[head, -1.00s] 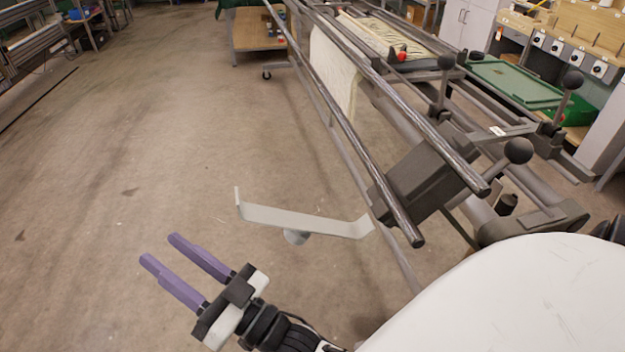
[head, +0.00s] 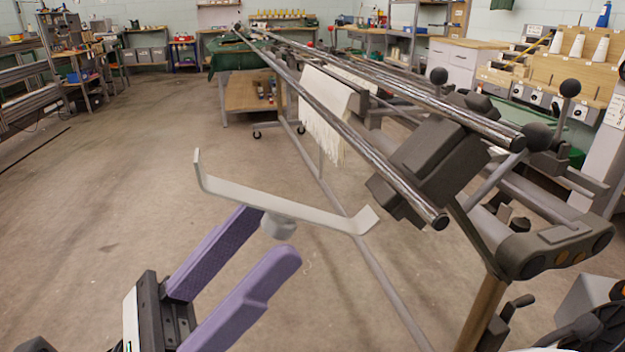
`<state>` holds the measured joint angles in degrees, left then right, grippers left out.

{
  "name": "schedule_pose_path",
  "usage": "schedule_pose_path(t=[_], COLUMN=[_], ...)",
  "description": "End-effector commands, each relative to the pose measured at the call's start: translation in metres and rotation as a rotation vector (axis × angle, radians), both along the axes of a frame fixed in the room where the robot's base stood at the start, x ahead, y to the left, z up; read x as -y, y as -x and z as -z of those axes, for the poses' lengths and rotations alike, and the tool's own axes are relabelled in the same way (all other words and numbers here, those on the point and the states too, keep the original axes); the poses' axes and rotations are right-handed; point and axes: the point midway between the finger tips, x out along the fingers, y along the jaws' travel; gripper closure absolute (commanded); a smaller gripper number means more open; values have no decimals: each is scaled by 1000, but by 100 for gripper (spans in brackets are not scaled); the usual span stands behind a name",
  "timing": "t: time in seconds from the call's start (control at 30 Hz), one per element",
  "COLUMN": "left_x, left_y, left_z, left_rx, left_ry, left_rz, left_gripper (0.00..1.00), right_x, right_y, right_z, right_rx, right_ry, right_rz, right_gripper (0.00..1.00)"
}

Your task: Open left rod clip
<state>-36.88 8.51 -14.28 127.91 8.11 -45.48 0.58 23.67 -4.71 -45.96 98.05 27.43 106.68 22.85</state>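A dark grey clamp block (head: 425,160) sits across the near ends of two long steel rods (head: 398,175); I cannot tell for sure that it is the left rod clip. A lever with a black ball knob (head: 538,137) stands beside it. Left of the rod ends is a pale grey bracket (head: 330,216) with upturned ends and a round knob (head: 279,226) beneath.
The loom frame runs back from the right, with cream fabric (head: 325,112) hanging from it. More ball-topped levers (head: 570,85) stand along it. A wooden workbench (head: 250,92) is behind. The floor (head: 120,200) at left is clear.

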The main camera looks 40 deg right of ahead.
Motion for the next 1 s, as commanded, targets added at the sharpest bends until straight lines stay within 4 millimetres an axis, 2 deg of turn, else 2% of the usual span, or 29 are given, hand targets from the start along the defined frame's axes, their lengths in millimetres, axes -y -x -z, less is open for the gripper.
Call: schedule_pose_path(t=[0.1, 0.33, 0.5, 0.77, 0.87, 1.0], left_x=[-2, -4, -4, -4, -4, -4], left_y=[1, 2, 2, 1, 1, 2], left_z=[-3, -4, -5, -5, -5, -5], left_rx=[6, 15, 20, 21, 21, 20], left_ry=[0, 0, 1, 2, 2, 2], left_rz=[-7, -16, -19, -20, -20, -20], left_gripper=[0, 0, 0, 0, 0, 0], right_x=[17, 40, 47, 48, 48, 48], right_y=[7, 16, 19, 19, 19, 19], right_z=[-18, -43, -50, -51, -51, -51], right_rx=[2, 0, -3, -3, -3, -4], right_ry=[1, 1, 2, 2, 2, 2], right_rz=[1, 2, 2, 2, 2, 2], right_gripper=[62, 62, 62, 62, 76, 99])
